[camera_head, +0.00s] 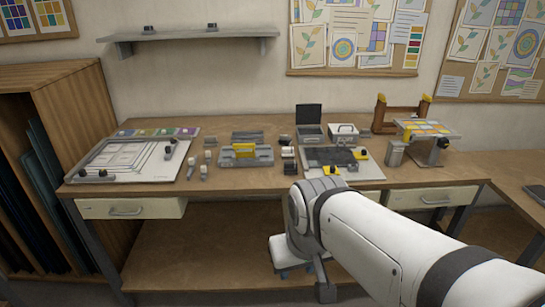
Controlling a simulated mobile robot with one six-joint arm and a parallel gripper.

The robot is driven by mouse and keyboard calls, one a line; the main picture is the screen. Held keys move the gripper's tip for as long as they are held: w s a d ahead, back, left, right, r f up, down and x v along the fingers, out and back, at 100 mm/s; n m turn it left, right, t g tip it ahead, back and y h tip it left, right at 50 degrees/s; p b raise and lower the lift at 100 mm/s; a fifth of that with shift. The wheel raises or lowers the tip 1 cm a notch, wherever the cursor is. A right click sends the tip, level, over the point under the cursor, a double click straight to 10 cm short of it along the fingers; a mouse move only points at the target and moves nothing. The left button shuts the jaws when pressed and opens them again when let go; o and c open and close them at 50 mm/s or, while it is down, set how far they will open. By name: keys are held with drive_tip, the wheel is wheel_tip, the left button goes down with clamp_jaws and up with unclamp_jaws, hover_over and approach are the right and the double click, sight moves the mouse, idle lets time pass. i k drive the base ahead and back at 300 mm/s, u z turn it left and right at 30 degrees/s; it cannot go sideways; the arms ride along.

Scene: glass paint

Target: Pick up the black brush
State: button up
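I cannot clearly pick out a black brush at this size. Small dark items (289,153) lie near the middle of the workbench (235,187), right of a grey and yellow tray (246,155), but their kind is unclear. Several small grey and white handled tools (204,172) lie left of that tray. My white arm reaches in from the lower right, and its end hangs low before the bench front. My gripper seems to be at the lower end (325,292), apart from everything on the bench. Its fingers are too small and hidden to read.
A drawing board (120,172) lies at the bench's left. A dark-screened device (309,115), a white box (343,133) and a grey stand (430,128) are at the right. A shelf (190,36) hangs above. A wooden rack (70,95) stands left. Bare wood shows along the front edge.

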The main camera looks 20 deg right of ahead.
sight(291, 168)
drive_tip(key=z, duration=0.35)
drive_tip(key=i, duration=1.65)
drive_tip(key=u, duration=0.05)
drive_tip(key=k, duration=0.45)
drive_tip(key=z, duration=0.25)
drive_tip(key=i, duration=0.35)
drive_tip(key=z, duration=0.4)
